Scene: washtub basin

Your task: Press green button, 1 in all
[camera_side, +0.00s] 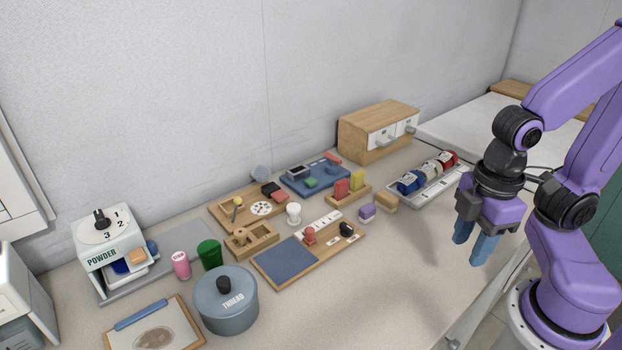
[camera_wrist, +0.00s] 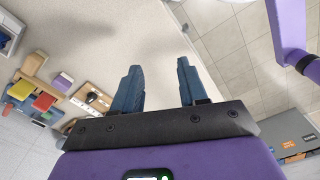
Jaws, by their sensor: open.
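A small green block-like piece (camera_side: 311,183), which looks like the green button, sits on a blue board (camera_side: 325,175) near the back wall, in the middle of the side view. A dark-screened box and a red piece are on the same board. My gripper (camera_side: 474,242) is at the right, raised above the counter and well apart from the board. Its blue fingers point down, spread and empty. In the wrist view my gripper (camera_wrist: 159,66) shows two separated fingers with nothing between them. I cannot clearly make out the green piece there.
Red and yellow blocks in a wooden holder (camera_side: 347,196) stand in front of the blue board. A tray of spools (camera_side: 438,180) and a wooden drawer box (camera_side: 362,130) are to its right.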

